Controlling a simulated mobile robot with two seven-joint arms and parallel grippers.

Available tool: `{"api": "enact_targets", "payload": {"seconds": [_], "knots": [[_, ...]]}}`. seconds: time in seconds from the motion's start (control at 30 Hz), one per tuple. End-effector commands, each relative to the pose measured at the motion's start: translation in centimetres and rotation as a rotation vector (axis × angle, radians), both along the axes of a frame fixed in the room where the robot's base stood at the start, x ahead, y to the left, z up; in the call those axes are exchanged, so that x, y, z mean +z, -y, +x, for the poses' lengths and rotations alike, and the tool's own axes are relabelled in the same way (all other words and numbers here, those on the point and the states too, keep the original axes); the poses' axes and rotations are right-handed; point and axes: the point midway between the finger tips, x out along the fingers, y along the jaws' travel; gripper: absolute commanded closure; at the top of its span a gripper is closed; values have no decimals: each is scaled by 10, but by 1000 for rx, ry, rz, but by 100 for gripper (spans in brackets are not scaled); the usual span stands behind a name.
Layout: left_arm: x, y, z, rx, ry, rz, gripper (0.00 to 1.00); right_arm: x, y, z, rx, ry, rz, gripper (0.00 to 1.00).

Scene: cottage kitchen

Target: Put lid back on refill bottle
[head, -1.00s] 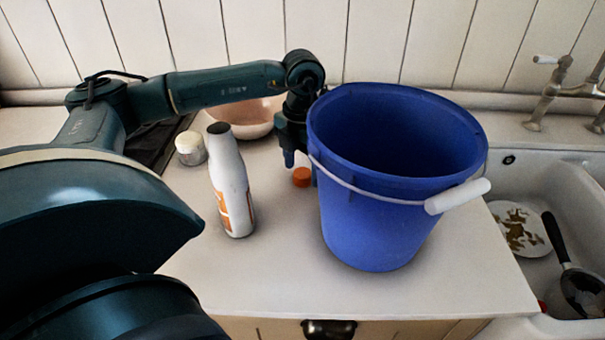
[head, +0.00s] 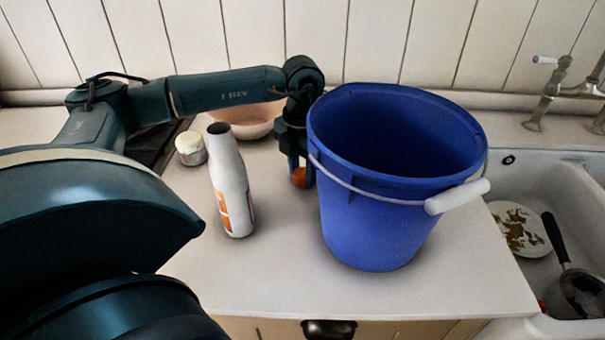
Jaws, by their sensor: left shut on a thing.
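The refill bottle (head: 230,185) is white with an orange label. It stands upright and open-topped on the counter, left of the blue bucket. The orange lid (head: 299,177) is between the fingertips of my left gripper (head: 300,176), which points down just left of the bucket. The gripper is shut on the lid, at or close to the counter top; I cannot tell if the lid is clear of it. The lid is partly covered by the fingers. My right gripper is not in view.
The large blue bucket (head: 375,225) with a white handle stands close to the right of my left gripper. A pink bowl (head: 250,118) and a small white-topped jar (head: 190,148) stand behind the bottle. The sink (head: 540,190) at the right holds a dirty plate (head: 518,228) and a pan. The front counter is clear.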

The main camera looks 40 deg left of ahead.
Motion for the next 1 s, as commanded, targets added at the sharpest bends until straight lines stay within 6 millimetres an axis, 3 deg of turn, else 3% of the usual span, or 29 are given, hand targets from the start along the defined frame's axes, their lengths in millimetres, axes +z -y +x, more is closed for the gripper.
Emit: {"api": "enact_targets", "payload": {"seconds": [0.47,0.67,1.0], "knots": [[11,0,1,0,2,0,87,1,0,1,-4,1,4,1],[41,0,1,-1,5,0,87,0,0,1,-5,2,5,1],[110,1,1,-1,4,0,87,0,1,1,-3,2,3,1]]}}
